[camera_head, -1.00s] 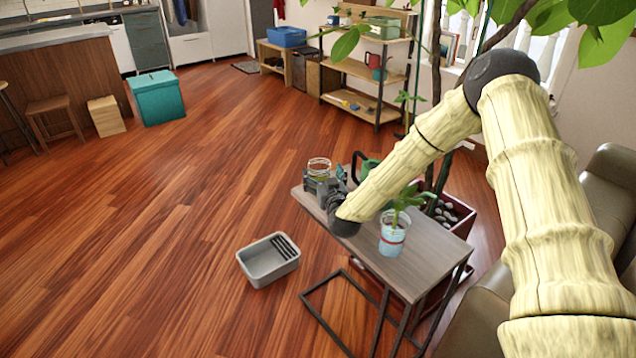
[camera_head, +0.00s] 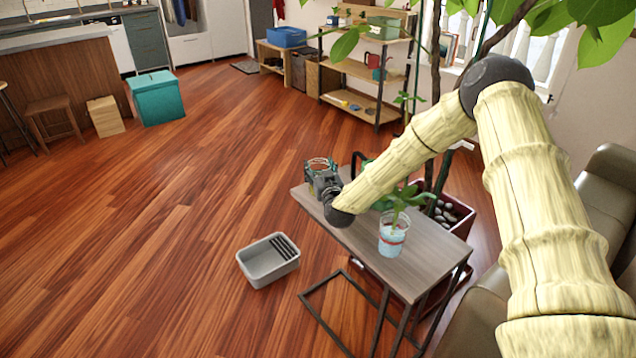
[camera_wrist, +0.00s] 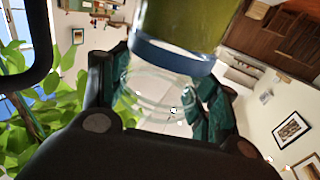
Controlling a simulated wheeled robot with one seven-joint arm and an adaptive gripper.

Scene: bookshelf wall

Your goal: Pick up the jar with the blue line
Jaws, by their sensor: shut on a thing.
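The jar with the blue line (camera_wrist: 172,58) is clear glass in the wrist view. It has a blue band and olive-green showing on one side of the band. My gripper (camera_wrist: 160,92) is shut on it, with dark green fingers on either side. In the head view the jar (camera_head: 320,163) shows small, its rim reddish, above my gripper (camera_head: 322,180) near the far left end of the side table (camera_head: 432,262). The gripper hides its lower part, and I cannot tell its height above the table.
A grey bin (camera_head: 268,262) sits on the floor to the left. A large planter (camera_head: 452,212) is behind the table, and a sofa (camera_head: 610,190) is at right. The floor at left is mostly open.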

